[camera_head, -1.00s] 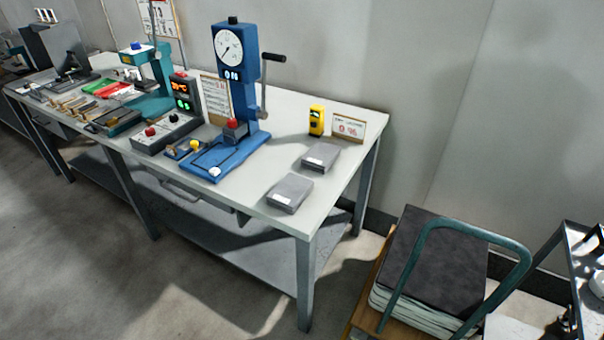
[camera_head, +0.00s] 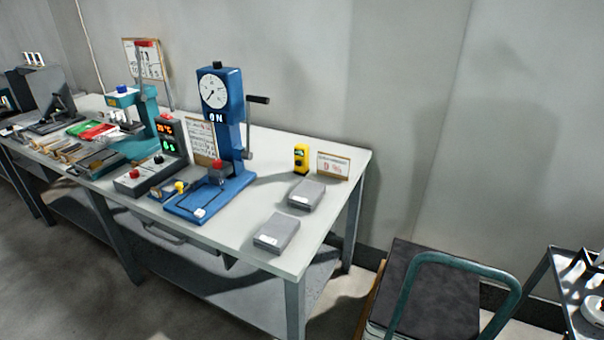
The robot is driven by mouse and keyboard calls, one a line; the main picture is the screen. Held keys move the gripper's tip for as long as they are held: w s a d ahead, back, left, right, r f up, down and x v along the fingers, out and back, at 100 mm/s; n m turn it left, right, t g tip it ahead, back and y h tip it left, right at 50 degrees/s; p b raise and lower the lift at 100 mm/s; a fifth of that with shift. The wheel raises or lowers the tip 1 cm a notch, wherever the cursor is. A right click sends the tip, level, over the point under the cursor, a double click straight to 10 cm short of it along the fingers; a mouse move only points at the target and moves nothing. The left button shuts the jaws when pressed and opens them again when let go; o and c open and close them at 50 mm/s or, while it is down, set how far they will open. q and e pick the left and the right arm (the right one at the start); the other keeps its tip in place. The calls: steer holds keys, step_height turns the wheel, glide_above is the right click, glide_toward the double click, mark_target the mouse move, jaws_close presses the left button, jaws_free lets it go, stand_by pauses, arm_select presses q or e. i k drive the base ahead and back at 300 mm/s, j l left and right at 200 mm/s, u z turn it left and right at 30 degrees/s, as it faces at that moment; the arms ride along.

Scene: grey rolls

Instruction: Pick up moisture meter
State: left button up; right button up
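A small yellow device with a dark face, which looks like the moisture meter (camera_head: 301,158), stands upright near the back right of the long pale table (camera_head: 245,226). Neither of my grippers is in view.
A blue press with a dial (camera_head: 217,120) and a side crank stands left of the meter. A control box (camera_head: 150,172) and a teal press (camera_head: 140,118) are further left. A cart with a teal handle (camera_head: 440,258) stands right of the table, with a metal trolley (camera_head: 560,285) beyond.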

mark_target(301, 150)
steer(key=i+j+z, duration=0.15)
steer(key=i+j, duration=0.15)
steer(key=i+j+z, duration=0.15)
steer(key=i+j, duration=0.15)
steer(key=j, duration=0.3)
